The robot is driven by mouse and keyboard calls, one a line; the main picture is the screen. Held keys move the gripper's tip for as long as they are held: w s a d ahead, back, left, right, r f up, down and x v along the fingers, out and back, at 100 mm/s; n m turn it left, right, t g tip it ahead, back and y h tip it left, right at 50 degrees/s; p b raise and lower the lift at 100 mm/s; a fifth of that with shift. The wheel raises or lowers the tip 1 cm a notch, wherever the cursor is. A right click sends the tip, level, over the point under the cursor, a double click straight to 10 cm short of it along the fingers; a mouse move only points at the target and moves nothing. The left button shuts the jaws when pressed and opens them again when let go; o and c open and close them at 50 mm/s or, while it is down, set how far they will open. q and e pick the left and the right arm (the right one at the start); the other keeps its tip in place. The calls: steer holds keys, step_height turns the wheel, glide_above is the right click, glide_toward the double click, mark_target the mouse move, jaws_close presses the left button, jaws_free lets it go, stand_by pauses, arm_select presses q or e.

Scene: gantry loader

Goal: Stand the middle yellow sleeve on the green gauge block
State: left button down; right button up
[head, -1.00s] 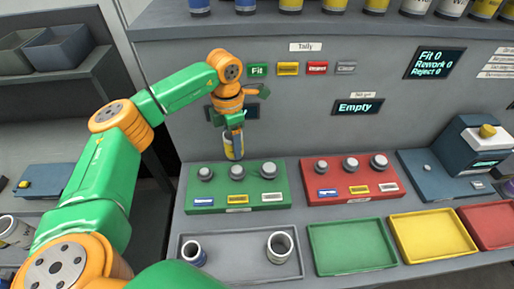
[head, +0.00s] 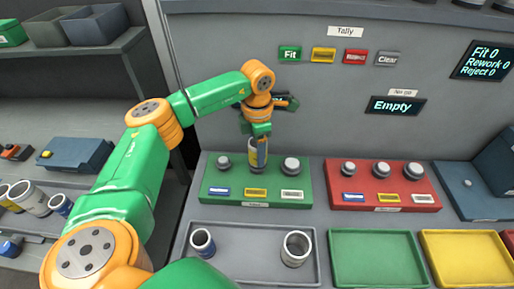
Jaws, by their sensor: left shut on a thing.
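The yellow sleeve (head: 252,154), a pale tube with a yellow band, is upright in my left gripper (head: 261,141), which is shut on it. The sleeve is at the middle post position of the green gauge block (head: 210,176), above the yellow label (head: 255,193). The middle post is hidden by the sleeve. I cannot tell whether the sleeve's lower end rests on the block. The block's left post (head: 224,161) and right post (head: 292,164) are bare. My right gripper is not in view.
A grey tray (head: 250,271) in front holds a blue-marked sleeve (head: 202,240) and a wider pale sleeve (head: 296,248). A red gauge block (head: 425,184) stands to the right with bare posts. Empty green (head: 376,258) and yellow (head: 466,258) trays lie at the front right.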

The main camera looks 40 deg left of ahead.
arm_select(q)
steer(key=shift+f, duration=0.2)
stand_by(0.5)
steer(key=shift+c, duration=0.3)
jaws_free()
steer(key=shift+r, duration=0.1)
step_height(320, 180, up, 7)
steer(key=b, duration=0.1)
